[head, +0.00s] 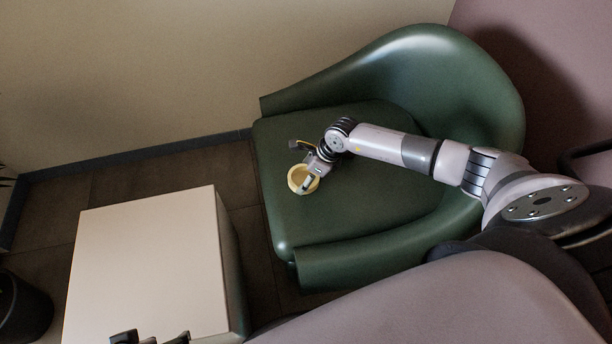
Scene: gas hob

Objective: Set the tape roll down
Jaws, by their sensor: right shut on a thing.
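The tape roll (292,182) is a pale yellow ring over the green seat of the armchair (280,226). My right gripper (307,182) is shut on the right side of the roll, with the ring's opening partly covered by the fingers. I cannot tell whether the roll touches the seat or hangs just above it. My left gripper (151,338) shows only as two dark fingertips at the bottom edge, in front of the pale cabinet. The tips stand apart, with nothing seen between them.
The cream-topped cabinet (140,260) at the lower left has a bare top. The armchair's curved backrest (440,70) and front armrest (375,255) rise around the seat. A dark bin (22,310) stands at the far left. The seat around the roll is clear.

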